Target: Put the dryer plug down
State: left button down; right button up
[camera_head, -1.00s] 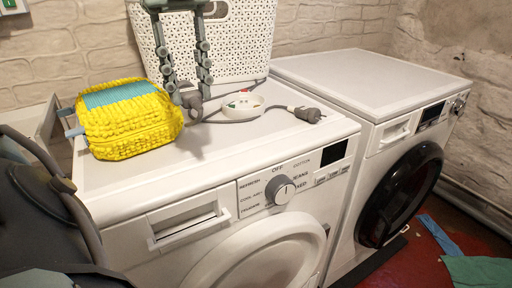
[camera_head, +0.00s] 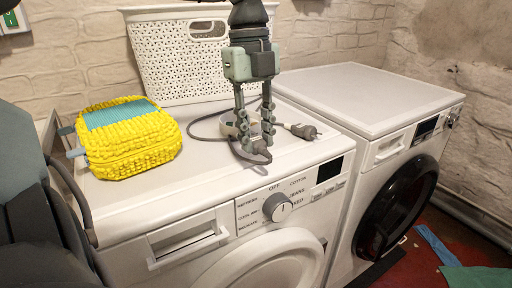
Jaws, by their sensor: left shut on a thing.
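My left gripper (camera_head: 254,142) reaches down from the top of the view over the left machine's white top (camera_head: 200,172). Its fingers are shut on the dark grey dryer plug (camera_head: 262,153), low over the top near its front edge. The fingers hide part of the plug, and I cannot tell whether it touches the surface. A grey cable loops left and back from there. Another grey plug (camera_head: 304,131) lies to the right of the gripper. My right gripper is not in view.
A yellow bag with a teal panel (camera_head: 128,150) sits on the left of the top. A white perforated basket (camera_head: 178,75) stands at the back. The right machine's top (camera_head: 365,95) is clear. The control panel with its knob (camera_head: 278,208) is in front.

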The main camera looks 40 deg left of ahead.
aim_at(255, 139)
pick_arm(q)
notch_tip(255, 139, down, 4)
jog(key=shift+r, duration=0.25)
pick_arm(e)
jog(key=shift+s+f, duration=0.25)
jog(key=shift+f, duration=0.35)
pick_arm(q)
jog(key=shift+f, duration=0.1)
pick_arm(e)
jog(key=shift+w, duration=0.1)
